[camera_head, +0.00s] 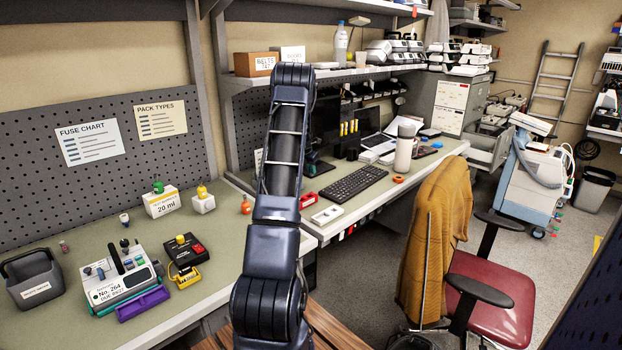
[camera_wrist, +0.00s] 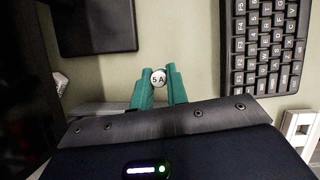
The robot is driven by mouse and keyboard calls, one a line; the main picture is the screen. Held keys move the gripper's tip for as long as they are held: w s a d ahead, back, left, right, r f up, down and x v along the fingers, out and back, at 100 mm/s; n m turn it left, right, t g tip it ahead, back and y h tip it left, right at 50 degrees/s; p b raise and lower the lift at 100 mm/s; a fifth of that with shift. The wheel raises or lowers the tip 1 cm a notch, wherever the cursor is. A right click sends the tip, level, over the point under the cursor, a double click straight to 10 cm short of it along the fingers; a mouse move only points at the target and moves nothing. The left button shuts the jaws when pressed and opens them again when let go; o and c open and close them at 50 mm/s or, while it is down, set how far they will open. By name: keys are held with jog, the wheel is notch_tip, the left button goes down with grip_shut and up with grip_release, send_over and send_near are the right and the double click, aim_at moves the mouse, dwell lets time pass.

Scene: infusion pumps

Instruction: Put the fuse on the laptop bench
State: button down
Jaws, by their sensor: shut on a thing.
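My gripper (camera_wrist: 158,72) has teal fingers shut on a small round-ended fuse (camera_wrist: 158,79) marked "5 A" in the wrist view. The fuse's end faces the wrist camera. The gripper is over the laptop bench (camera_head: 372,193), left of the black keyboard (camera_head: 352,183). The bench surface also shows in the wrist view (camera_wrist: 190,40). In the head view my arm hides most of the gripper and the fuse. The open laptop (camera_head: 378,143) stands farther back on the bench. I cannot tell whether the fuse touches the bench.
A red block (camera_head: 308,200) and a white holder (camera_head: 327,215) lie near the bench's front edge. A tumbler (camera_head: 404,152) stands right of the keyboard. The left bench holds a pump unit (camera_head: 118,279) and a grey bin (camera_head: 33,280). A chair (camera_head: 490,300) stands in front.

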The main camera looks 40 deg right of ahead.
jog(key=shift+f, duration=2.3)
jog(key=shift+f, duration=0.1)
jog(key=c, duration=1.4)
grip_release()
